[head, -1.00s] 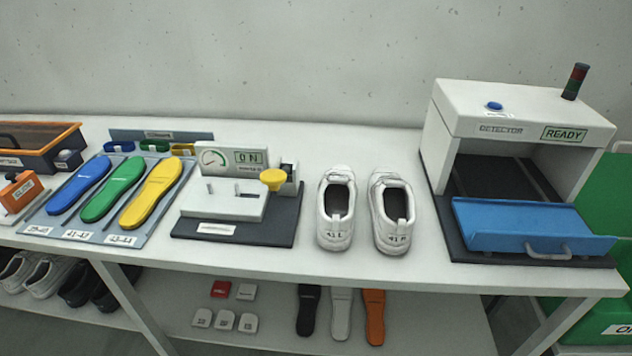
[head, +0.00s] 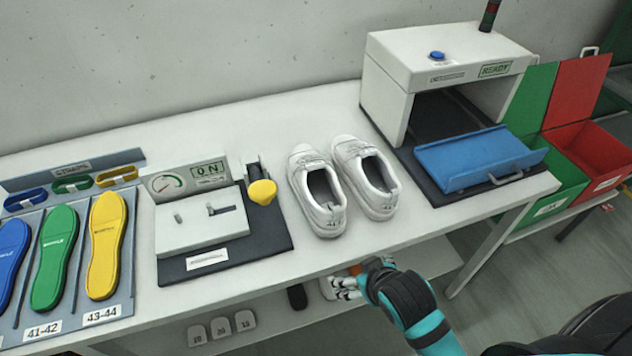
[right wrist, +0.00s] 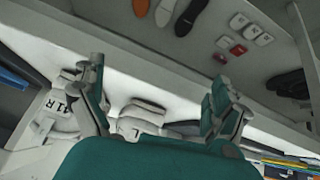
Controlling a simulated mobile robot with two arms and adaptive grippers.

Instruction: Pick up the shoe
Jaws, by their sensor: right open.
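Two white shoes stand side by side on the white table, heels toward me, in the head view. The left one (head: 318,220) and the right one (head: 378,200) touch or nearly touch. My right gripper (head: 347,286) is in front of the table's front edge, below the shoes and apart from them. In the right wrist view its two fingers (right wrist: 157,85) are spread wide with nothing between them. Beyond them, parts of the shoe marked R (right wrist: 55,112) and the shoe marked L (right wrist: 140,118) show, partly hidden by the gripper. My left gripper is not in view.
A tester with a yellow knob (head: 262,192) stands left of the shoes. The detector (head: 440,55) with its blue tray (head: 480,160) stands to the right. Green (head: 560,195) and red (head: 600,150) bins are beyond the table's right end. Insoles lie at the left.

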